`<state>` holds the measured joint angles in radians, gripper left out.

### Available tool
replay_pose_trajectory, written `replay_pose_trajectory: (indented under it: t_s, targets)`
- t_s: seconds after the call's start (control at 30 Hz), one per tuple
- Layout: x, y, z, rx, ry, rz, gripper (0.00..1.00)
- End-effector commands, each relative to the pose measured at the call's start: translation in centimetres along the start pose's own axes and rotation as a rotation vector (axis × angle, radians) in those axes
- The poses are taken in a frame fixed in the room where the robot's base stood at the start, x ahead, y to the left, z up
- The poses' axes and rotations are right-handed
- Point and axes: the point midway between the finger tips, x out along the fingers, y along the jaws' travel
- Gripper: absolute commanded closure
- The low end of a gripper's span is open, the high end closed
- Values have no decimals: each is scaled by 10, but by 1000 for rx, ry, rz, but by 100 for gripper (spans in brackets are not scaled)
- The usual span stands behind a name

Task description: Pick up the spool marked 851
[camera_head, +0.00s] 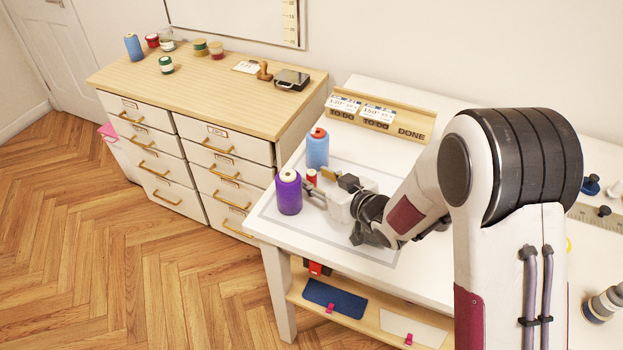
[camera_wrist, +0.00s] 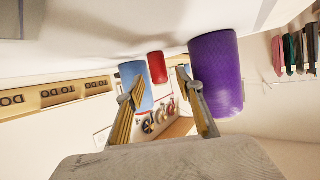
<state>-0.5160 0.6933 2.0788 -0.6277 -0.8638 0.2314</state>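Three spools stand on the white table: a purple spool (camera_head: 289,194), a blue spool (camera_head: 317,149) and a small red spool (camera_head: 311,177). No number is readable on any of them. My gripper (camera_head: 319,183) is low over the table to the right of them, pointing at the red spool. The wrist view is upside down. There my gripper (camera_wrist: 157,83) is open and empty, with the red spool (camera_wrist: 157,67) ahead in the gap between the fingertips. The purple spool (camera_wrist: 216,72) is close beside one finger, and the blue spool (camera_wrist: 136,84) is partly hidden behind the other.
A wooden rack (camera_head: 413,117) with TO DO cards and a DONE area stands at the table's back. A drawer cabinet (camera_head: 208,95) to the left holds several more spools, a stamp and a black scale (camera_head: 292,80). A lower shelf (camera_head: 372,317) holds fabric pieces.

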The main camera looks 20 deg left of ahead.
Motion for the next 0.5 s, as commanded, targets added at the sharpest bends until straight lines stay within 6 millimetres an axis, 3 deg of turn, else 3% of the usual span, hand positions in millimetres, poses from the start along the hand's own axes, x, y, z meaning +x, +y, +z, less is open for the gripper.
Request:
replay_pose_trajectory:
  t_s: [0.23, 0.5]
  targets:
    - [25, 0, 0, 0, 1, 1, 64]
    - [32, 0, 0, 0, 0, 2, 64]
